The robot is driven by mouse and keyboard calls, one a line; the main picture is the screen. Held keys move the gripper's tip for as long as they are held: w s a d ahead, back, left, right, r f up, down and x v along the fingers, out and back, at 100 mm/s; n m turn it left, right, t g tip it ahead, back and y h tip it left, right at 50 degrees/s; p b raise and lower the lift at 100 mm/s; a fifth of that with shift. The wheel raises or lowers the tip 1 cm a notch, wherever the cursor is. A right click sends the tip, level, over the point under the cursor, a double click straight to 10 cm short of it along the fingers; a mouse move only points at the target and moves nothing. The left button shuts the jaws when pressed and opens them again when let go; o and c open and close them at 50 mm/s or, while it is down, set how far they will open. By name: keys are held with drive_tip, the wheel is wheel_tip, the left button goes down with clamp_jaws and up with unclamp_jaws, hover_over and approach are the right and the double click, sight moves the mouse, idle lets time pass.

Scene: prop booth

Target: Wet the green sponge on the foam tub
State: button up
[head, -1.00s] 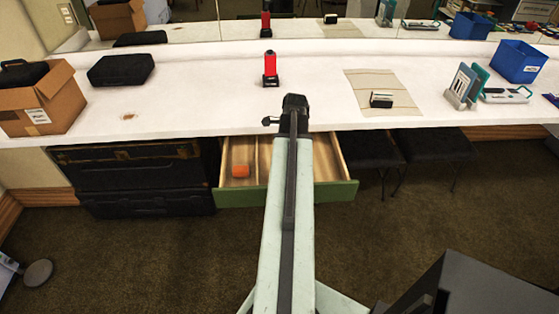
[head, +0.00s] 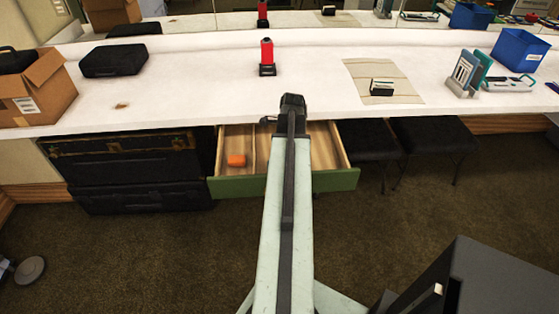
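I cannot make out a green sponge or a foam tub in the head view. My arm reaches forward over the open green-fronted drawer (head: 230,187) towards the white counter (head: 190,98). My gripper (head: 291,103) is at the dark far end of the arm, near the counter's front edge as seen here. Its fingers are not clear, and I see nothing held in it. The arm hides part of the drawer.
On the counter are a cardboard box (head: 44,101), a dark case (head: 114,60), a red device (head: 267,54), a beige mat (head: 405,88), a card rack (head: 463,86) and a blue bin (head: 520,50). Black stools (head: 437,133) and dark trunks (head: 140,170) stand below.

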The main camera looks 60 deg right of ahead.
drive_tip(key=shift+s+f+b, duration=0.1)
drive_tip(key=shift+f+b, duration=0.4)
drive_tip(key=shift+b, duration=0.05)
idle(1.7)
wheel_tip(320, 180, up, 7)
drive_tip(key=p, duration=0.7)
drive_tip(key=shift+r, duration=0.1)
